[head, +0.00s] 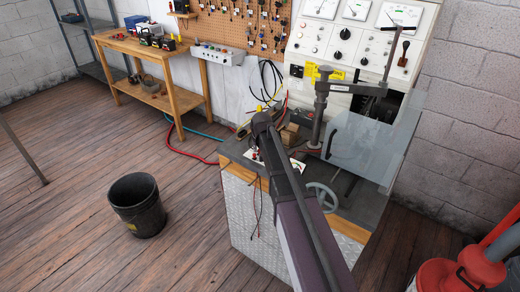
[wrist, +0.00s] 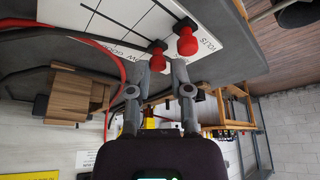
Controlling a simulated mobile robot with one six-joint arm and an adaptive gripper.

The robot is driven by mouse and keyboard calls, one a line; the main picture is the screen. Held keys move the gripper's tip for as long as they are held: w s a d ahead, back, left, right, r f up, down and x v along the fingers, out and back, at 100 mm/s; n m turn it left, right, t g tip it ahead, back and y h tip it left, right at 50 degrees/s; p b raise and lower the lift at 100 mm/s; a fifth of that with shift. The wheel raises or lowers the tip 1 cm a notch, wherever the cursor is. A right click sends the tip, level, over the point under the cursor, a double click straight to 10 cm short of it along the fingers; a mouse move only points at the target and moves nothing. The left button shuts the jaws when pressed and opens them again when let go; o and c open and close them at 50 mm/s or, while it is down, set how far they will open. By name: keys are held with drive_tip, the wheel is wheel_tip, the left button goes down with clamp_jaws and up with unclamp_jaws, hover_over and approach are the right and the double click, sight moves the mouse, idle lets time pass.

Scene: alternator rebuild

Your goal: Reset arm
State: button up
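My gripper (wrist: 160,70) shows in the wrist view with its two grey fingers apart and nothing clearly held between them. Two red knobs (wrist: 187,42) stand on a white panel with black lines and lettering, just beyond the fingertips. The smaller knob appears between the tips; I cannot tell whether a finger touches it. In the head view my arm reaches from the bottom edge up over the test bench (head: 245,215), and it hides most of the gripper. The white panel (head: 290,172) shows partly beside the arm.
A clear shield (head: 365,145), a handwheel (head: 322,196) and an upright clamp post (head: 321,110) stand on the bench. A black bucket (head: 137,207) is on the floor at left. A wooden table (head: 130,45) with tools stands behind. A red cable (wrist: 108,90) runs near the fingers.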

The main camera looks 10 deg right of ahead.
drive_tip(key=o, duration=0.3)
drive_tip(key=shift+w+a, duration=0.15)
drive_tip(key=shift+a, duration=0.1)
drive_tip(key=shift+d, duration=0.2)
drive_tip(key=shift+r, duration=0.1)
